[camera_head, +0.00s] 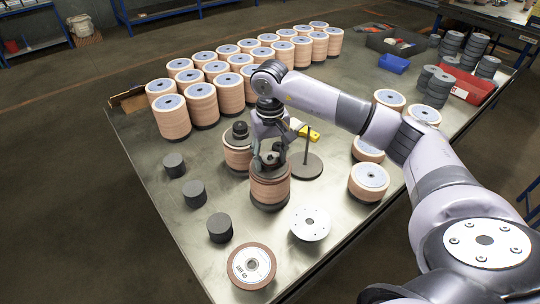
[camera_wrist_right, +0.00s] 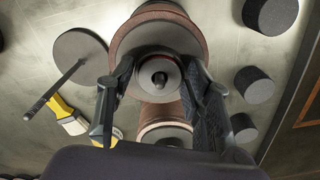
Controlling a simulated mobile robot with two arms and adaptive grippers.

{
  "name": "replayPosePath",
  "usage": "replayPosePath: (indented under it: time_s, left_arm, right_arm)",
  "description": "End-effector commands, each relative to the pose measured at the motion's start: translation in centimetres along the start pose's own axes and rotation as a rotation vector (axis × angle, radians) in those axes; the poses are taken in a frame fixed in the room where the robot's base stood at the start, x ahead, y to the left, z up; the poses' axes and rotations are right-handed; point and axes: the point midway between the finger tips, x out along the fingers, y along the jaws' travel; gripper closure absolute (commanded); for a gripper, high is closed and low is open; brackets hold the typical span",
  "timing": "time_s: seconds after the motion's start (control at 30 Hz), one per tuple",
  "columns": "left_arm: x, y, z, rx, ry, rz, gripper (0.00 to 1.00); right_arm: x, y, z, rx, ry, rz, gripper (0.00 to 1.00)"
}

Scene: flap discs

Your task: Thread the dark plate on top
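My right gripper (camera_head: 272,160) is low over a brown flap-disc stack (camera_head: 269,188) near the middle of the table. In the right wrist view its fingers (camera_wrist_right: 158,82) lie on both sides of a dark round plate (camera_wrist_right: 144,74) and seem to grip it. A round pin end shows in the plate's centre. The brown stack (camera_wrist_right: 125,40) appears just below the plate; whether they touch is unclear. Behind it stands another flap-disc stack (camera_head: 237,158) with a dark knob on top; a stack also shows lower in the wrist view (camera_wrist_right: 163,128). My left gripper is out of view.
A round base with an upright rod (camera_head: 306,168) stands to the right, near a yellow-handled tool (camera_head: 310,134). Several black cylinders (camera_head: 194,194) line the left. A pale plate (camera_head: 310,224) and a flap disc (camera_head: 251,266) lie in front. Rows of stacks (camera_head: 202,105) fill the back.

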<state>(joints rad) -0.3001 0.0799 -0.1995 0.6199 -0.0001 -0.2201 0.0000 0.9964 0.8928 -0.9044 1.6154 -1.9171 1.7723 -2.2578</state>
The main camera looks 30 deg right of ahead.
Motion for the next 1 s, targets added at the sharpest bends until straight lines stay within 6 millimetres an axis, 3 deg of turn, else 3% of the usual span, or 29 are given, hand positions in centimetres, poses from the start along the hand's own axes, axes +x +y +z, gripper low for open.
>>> replayPosePath:
  time_s: [0.27,0.6,0.77,1.0]
  left_arm:
    - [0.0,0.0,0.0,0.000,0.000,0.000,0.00]
    - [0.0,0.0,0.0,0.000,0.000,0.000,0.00]
    - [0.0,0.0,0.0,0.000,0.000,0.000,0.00]
    - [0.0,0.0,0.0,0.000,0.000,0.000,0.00]
  right_arm:
    - [0.1,0.0,0.0,0.000,-0.001,0.001,0.34]
    - [-0.2,0.0,0.0,0.000,-0.001,0.001,0.34]
    - [-2.5,0.0,-0.1,-0.001,0.003,-0.001,0.34]
    - [-7.7,-0.1,-0.1,0.000,0.004,-0.002,0.34]
